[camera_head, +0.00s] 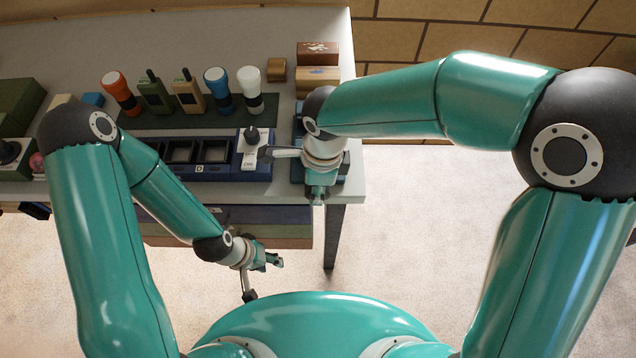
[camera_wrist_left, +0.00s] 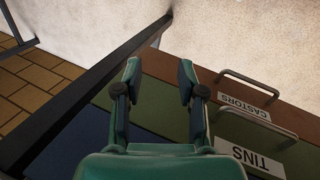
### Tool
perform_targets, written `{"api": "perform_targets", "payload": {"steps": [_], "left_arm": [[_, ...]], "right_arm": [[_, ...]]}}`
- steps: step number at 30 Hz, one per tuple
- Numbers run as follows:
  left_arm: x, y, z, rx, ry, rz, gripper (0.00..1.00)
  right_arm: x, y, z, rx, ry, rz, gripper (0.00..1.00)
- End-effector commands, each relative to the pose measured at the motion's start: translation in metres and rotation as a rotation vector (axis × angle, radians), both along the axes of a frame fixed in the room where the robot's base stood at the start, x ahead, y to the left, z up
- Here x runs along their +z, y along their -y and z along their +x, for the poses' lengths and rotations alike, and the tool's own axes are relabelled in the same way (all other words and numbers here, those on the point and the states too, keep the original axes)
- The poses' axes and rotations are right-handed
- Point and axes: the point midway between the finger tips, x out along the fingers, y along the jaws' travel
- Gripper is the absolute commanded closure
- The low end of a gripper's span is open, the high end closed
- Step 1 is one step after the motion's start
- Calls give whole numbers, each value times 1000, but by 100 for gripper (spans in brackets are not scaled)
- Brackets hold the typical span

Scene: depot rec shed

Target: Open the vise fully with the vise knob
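The vise (camera_head: 298,118) appears to be the dark blue body at the right end of the bench, mostly hidden behind my right wrist. Its knob and jaws cannot be made out. My right gripper (camera_head: 318,192) points down over this spot, by the bench's front right corner. Whether its fingers are open or shut on something does not show. My left gripper (camera_head: 274,261) is in front of the bench, below the top and apart from the vise. In the left wrist view the left gripper (camera_wrist_left: 158,75) is open, with nothing between its fingers.
The grey bench (camera_head: 215,50) carries torches and handheld radios on a dark mat (camera_head: 195,117), a dark blue tray (camera_head: 212,168) and wooden boxes (camera_head: 318,78). Drawers labelled CASTORS (camera_wrist_left: 245,105) and TINS (camera_wrist_left: 250,158) lie close to my left gripper. Floor right of the bench is clear.

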Motion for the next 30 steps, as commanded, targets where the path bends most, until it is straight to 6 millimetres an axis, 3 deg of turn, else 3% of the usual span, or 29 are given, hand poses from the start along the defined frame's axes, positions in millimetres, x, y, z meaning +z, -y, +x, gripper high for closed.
{"api": "perform_targets", "payload": {"steps": [12,30], "left_arm": [[-21,0,0,0,0,0,60],[-23,0,0,0,0,0,60]], "right_arm": [[-2,-5,2,1,6,-248,100],[0,-5,1,1,5,-297,100]]}}
